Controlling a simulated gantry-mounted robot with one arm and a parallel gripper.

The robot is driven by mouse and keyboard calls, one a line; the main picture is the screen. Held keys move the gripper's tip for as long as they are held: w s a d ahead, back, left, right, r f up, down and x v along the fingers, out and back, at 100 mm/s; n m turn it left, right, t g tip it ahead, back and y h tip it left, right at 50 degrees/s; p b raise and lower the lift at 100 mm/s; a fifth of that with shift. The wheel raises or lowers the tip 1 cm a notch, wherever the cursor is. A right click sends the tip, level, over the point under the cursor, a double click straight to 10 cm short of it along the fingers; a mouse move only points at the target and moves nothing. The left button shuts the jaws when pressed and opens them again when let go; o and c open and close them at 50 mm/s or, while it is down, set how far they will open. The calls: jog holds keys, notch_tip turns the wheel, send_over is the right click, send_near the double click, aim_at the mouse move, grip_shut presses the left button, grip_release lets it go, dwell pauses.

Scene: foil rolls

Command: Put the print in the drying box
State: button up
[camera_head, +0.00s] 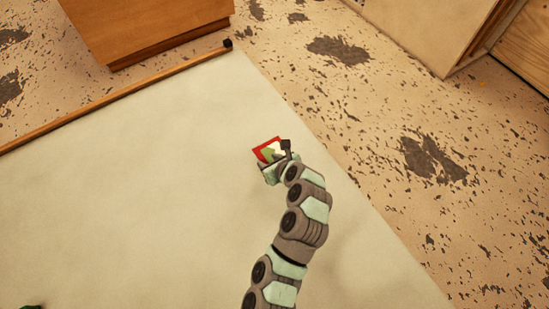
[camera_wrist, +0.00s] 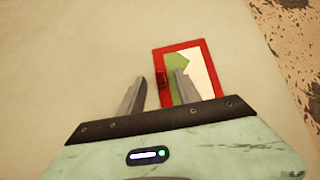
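The print (camera_head: 267,151) is a small flat piece with a red border and a green and white picture, at my gripper's tip in the head view. In the wrist view the print (camera_wrist: 204,62) lies beyond my gripper (camera_wrist: 160,76). The two fingers are apart, and a small dark red tab on the print's left edge shows between them. The right finger overlaps the picture; the left finger is left of the border. I cannot tell whether either finger touches the print. I cannot tell which wooden piece, if any, is the drying box.
A brown wooden block (camera_head: 150,25) stands at the top left. A thin wooden rail (camera_head: 115,98) runs along the pale surface's (camera_head: 150,190) far edge. Plywood panels (camera_head: 430,25) stand at the top right on speckled floor (camera_head: 400,130).

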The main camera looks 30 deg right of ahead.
aim_at(264, 159)
jog(key=shift+x, duration=1.95)
jog(key=shift+a, duration=0.1)
jog(key=shift+c, duration=0.6)
grip_shut()
